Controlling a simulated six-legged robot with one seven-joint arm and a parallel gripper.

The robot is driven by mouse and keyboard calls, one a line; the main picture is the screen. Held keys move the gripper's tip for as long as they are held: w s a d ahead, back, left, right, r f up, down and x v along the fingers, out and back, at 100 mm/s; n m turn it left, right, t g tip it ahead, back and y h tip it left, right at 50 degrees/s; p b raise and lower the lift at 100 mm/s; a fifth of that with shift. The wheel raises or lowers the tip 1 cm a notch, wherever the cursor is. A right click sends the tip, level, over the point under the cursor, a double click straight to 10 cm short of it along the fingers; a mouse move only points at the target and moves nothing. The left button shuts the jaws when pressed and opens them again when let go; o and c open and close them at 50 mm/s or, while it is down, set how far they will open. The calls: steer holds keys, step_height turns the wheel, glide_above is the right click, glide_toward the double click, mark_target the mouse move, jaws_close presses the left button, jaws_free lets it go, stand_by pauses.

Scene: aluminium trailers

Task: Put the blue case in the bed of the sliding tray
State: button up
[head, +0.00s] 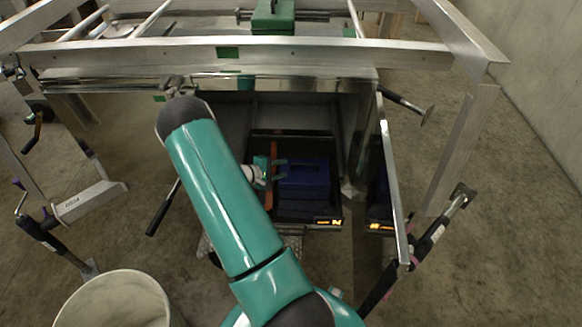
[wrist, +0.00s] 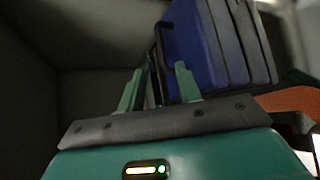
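The blue case (head: 305,182) is inside the open trailer compartment, within the outline of the dark sliding tray (head: 300,214). I cannot tell for certain whether it rests on the tray bed. In the wrist view the case (wrist: 197,45) shows ribbed sides and a dark handle (wrist: 156,60) on the side facing me. My gripper (head: 279,168) is at the left side of the case. In the wrist view my gripper (wrist: 158,78) has its two green fingers spread apart, with the handle just beyond or between them. Contact with the handle is unclear.
An orange object (head: 272,163) stands left of the case; orange also shows in the wrist view (wrist: 290,101). A metal door (head: 393,180) hangs open at the right. The aluminium frame (head: 240,52) spans above. A white bucket (head: 115,300) stands at front left.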

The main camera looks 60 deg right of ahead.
steer(key=w+a+r+m+t+y, duration=0.2)
steer(key=w+a+r, duration=0.1)
steer(key=a+r, duration=0.85)
steer(key=w+a+r+m+t+y, duration=0.1)
steer(key=w+a+r+y, duration=0.15)
steer(key=a+r, duration=0.85)
steer(key=s+a+r+n+t+y, duration=0.1)
steer(key=s+a+r+t+y, duration=0.1)
steer(key=a+r, duration=0.3)
steer(key=s+a+r+n+t+y, duration=0.1)
steer(key=s+a+r+t+y, duration=0.2)
steer(key=a, duration=0.9)
steer(key=s+a+r+t+y, duration=0.2)
steer(key=s+a+r+t, duration=0.1)
steer(key=s+a+r, duration=0.2)
steer(key=a+r, duration=0.2)
steer(key=a, duration=0.1)
steer(key=shift+s+a+r+n+y, duration=0.25)
steer(key=shift+s+r+n+y, duration=0.1)
steer(key=shift+n, duration=0.05)
steer(key=shift+d, duration=0.15)
